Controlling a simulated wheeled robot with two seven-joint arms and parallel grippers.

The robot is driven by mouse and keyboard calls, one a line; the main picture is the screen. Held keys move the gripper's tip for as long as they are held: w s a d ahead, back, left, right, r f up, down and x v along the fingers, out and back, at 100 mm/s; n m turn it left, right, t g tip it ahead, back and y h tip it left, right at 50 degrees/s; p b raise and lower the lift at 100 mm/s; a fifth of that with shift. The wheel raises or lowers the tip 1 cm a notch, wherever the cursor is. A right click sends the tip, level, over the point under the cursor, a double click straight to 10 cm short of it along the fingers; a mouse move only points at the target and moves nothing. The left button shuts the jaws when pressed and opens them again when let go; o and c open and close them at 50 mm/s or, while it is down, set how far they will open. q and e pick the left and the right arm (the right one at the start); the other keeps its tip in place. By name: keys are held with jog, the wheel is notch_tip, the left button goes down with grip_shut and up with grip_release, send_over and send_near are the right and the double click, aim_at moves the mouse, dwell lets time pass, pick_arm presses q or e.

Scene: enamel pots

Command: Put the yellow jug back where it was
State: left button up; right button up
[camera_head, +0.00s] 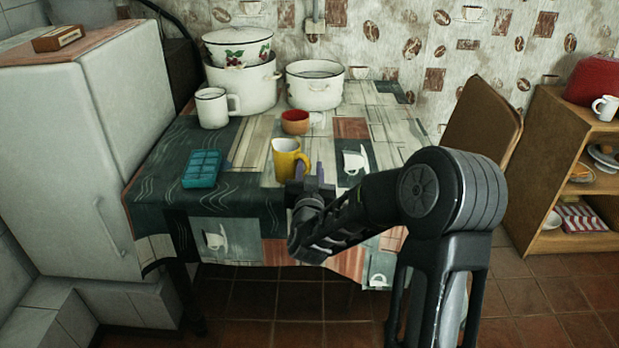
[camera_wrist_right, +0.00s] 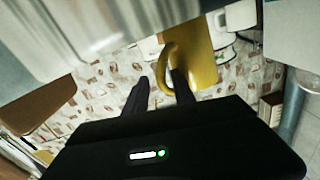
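The yellow jug (camera_head: 286,157) is upright over the front middle of the table (camera_head: 236,193), with its handle towards my right gripper. I cannot tell whether its base rests on the cloth, as my gripper hides part of it. My right gripper (camera_head: 310,172) is at the jug's handle side. In the right wrist view the jug (camera_wrist_right: 202,62) shows close up. The fingers of my right gripper (camera_wrist_right: 160,92) are apart there, one on each side of the handle, with a gap beside it. My left gripper is out of view.
A teal ice tray (camera_head: 202,168) lies left of the jug. A red-orange cup (camera_head: 295,122) and a white mug (camera_head: 213,107) stand behind it. White enamel pots (camera_head: 314,88) stand at the back. A chair (camera_head: 483,118) is at the right.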

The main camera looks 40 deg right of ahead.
jog(key=shift+v, duration=1.95)
jog(key=shift+o, duration=0.2)
jog(key=o, duration=1.5)
jog(key=shift+a, duration=0.1)
jog(key=shift+s+a, duration=0.15)
jog(key=shift+s, duration=0.1)
jog(key=shift+b+v, duration=3.55)
jog(key=shift+b, duration=0.15)
